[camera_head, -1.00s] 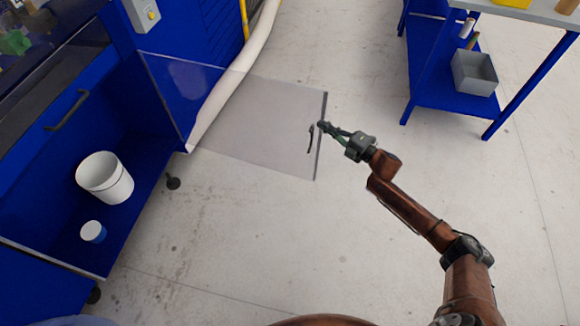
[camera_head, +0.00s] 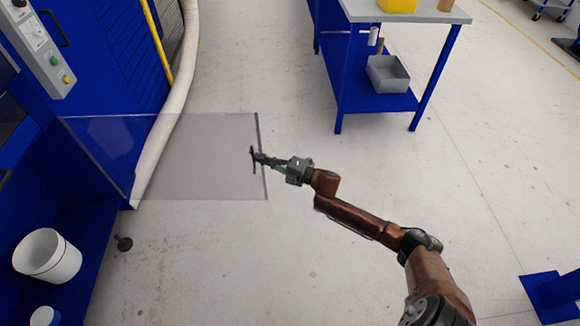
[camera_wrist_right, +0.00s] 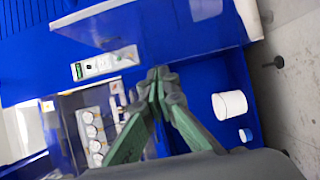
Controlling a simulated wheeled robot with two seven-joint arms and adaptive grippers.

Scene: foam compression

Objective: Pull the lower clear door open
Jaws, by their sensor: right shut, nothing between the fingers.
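The lower clear door (camera_head: 200,160) stands swung out from the blue machine, a see-through panel over the floor in the head view. Its dark handle (camera_head: 253,159) is near its free right edge. My right gripper (camera_head: 259,157) is shut at that edge, its tips close by the handle with nothing between the fingers; whether they touch it I cannot tell. In the right wrist view the green-grey fingers (camera_wrist_right: 158,82) are together and point toward the machine's open lower bay. My left gripper is not in view.
A white bucket (camera_head: 47,256) and a small white-and-blue tub (camera_head: 44,317) stand in the blue lower bay at left. A blue workbench (camera_head: 375,95) with a grey bin (camera_head: 388,74) stands at upper right. Floor between is clear.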

